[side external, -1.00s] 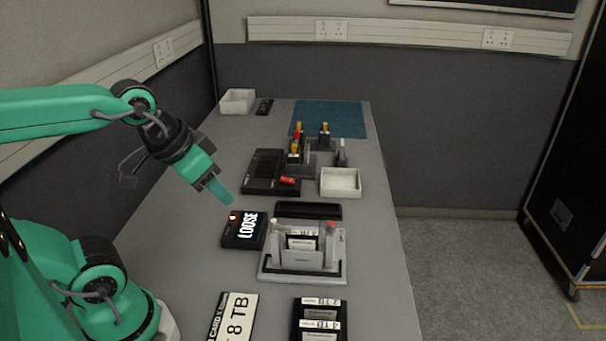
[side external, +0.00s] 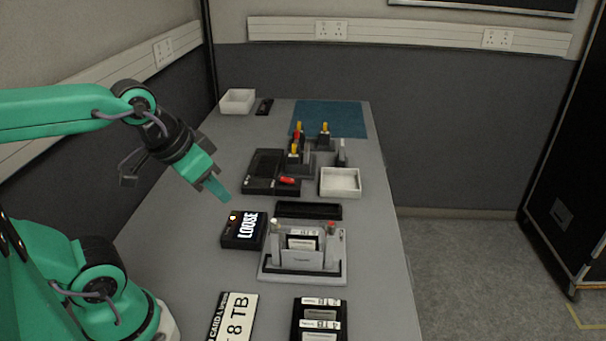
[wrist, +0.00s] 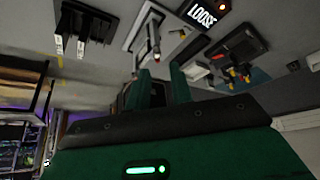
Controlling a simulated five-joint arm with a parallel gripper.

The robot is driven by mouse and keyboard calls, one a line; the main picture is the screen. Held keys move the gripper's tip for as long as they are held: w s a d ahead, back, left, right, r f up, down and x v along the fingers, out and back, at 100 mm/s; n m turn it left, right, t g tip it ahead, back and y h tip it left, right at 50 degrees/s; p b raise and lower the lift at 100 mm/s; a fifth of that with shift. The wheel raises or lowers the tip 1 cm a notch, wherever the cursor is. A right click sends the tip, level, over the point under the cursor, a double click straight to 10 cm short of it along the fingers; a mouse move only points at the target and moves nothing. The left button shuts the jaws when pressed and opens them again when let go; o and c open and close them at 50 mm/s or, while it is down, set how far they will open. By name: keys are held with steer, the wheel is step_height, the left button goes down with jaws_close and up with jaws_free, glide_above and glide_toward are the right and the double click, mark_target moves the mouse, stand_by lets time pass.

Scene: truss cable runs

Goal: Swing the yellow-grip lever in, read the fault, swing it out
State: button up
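The grey fixture (side external: 262,277) holds a card between two upright lever posts. The left lever has a pale grip (side external: 277,223); I cannot tell whether it is yellow. The right lever has a reddish grip (side external: 331,226). The fixture also shows at the top of the wrist view (wrist: 137,33). The black display box (side external: 243,231) beside it reads "LOOSE" and has a small orange light; it also shows in the wrist view (wrist: 201,16). My gripper (side external: 218,189) hangs in the air behind and left of the fixture, apart from it. Its green fingers (wrist: 161,88) stand apart and look empty.
A black device with a red part (side external: 262,172), yellow-topped holders (side external: 294,152) and a white tray (side external: 340,182) stand farther back. A black slot strip (side external: 309,210) lies behind the fixture. A card rack (side external: 319,322) and an "8 TB" sign (side external: 234,318) are in front.

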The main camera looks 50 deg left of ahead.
steer(key=shift+w, duration=0.1)
jaws_close()
steer(key=w+a+f+m+g, duration=0.1)
steer(key=w+f+m, duration=0.5)
steer(key=m, duration=0.9)
steer(key=w+a+f+m+g, duration=0.2)
steer(key=w+f+m, duration=0.4)
steer(key=m, duration=1)
steer(key=shift+a, duration=0.65)
